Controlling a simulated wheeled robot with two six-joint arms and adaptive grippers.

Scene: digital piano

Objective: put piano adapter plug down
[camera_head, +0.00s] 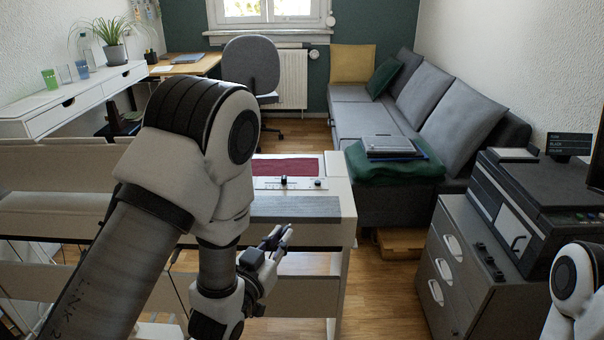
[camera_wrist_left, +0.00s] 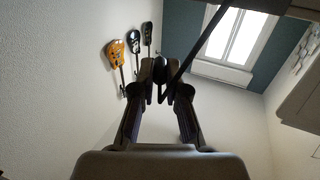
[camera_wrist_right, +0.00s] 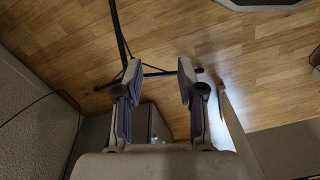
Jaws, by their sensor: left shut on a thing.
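My left gripper (camera_head: 284,238) is in front of and low beside the white piano-like body (camera_head: 346,200). In the left wrist view its fingertips (camera_wrist_left: 161,70) close on a small dark thing, which looks like the adapter plug (camera_wrist_left: 161,66). A black cable (camera_wrist_left: 205,42) runs from there up to the right. The plug is mostly hidden by the fingers and I cannot make it out in the head view. My right gripper (camera_wrist_right: 160,72) is open and empty above the wooden floor. It is outside the head view.
A grey drawer cabinet (camera_head: 432,275) with a black printer (camera_head: 550,195) stands at the right. A grey sofa (camera_head: 375,115) with a green blanket (camera_head: 395,165) is behind. Thin dark stand legs (camera_wrist_right: 120,35) show in the right wrist view. Wooden floor (camera_head: 385,300) lies clear between piano and cabinet.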

